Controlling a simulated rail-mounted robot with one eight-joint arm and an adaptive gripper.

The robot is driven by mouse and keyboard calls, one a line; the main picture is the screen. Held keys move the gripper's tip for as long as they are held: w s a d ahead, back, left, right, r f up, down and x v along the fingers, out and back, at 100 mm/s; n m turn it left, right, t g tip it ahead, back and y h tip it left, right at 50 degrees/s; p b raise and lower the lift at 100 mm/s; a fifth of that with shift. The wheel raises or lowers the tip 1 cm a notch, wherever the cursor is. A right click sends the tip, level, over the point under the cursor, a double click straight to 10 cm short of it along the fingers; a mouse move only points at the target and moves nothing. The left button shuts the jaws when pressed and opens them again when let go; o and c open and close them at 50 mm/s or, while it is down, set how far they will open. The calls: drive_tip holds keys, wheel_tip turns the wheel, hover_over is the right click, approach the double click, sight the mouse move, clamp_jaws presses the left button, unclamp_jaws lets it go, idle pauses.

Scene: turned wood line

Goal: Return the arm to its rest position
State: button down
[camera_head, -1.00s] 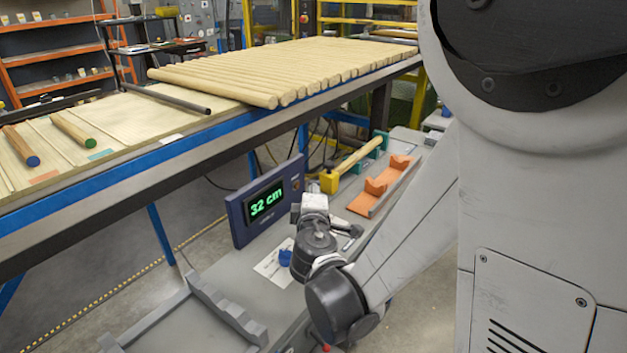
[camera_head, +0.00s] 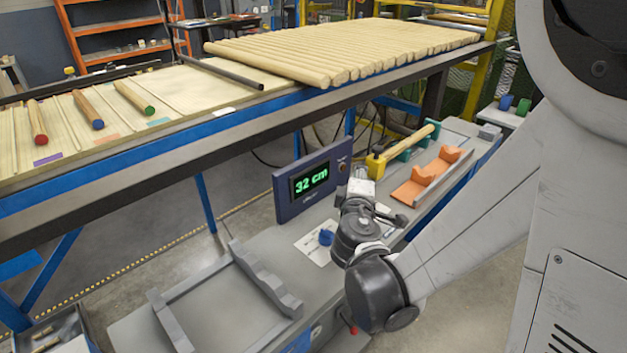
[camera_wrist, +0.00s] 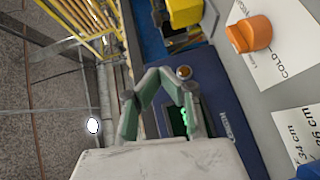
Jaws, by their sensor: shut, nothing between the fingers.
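My arm comes in from the right in the head view and bends down to an elbow low in the middle. Its wrist end stands in front of the blue display box (camera_head: 312,180), which reads 32 cm. The fingers are hard to make out there. In the wrist view my gripper (camera_wrist: 163,78) shows its grey-green fingers closed together, with nothing held. The box shows behind the fingers in that view (camera_wrist: 235,130).
Beside the display are a wooden rod (camera_head: 408,145) in a yellow-ended fixture and orange cradles (camera_head: 420,185). A grey frame (camera_head: 215,310) lies front left. The long table (camera_head: 180,135) behind holds many pale rods (camera_head: 340,50) and several colour-ended rods.

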drive_tip(key=s+d+r+m+g+p, duration=0.3)
drive_tip(key=s+d+r+m+g, duration=0.2)
drive_tip(key=s+d+m, duration=0.4)
drive_tip(key=s+a+r+m+g+y+p, duration=0.1)
drive_tip(key=s+a+m+g+y, duration=0.1)
drive_tip(key=s, duration=0.6)
drive_tip(key=s+a+r+m+g+y+p, duration=0.1)
drive_tip(key=s+a, duration=0.3)
drive_tip(key=s, duration=0.4)
drive_tip(key=shift+s+m+g+y, duration=0.35)
drive_tip(key=shift+m+g+y, duration=0.3)
drive_tip(key=shift+m, duration=0.25)
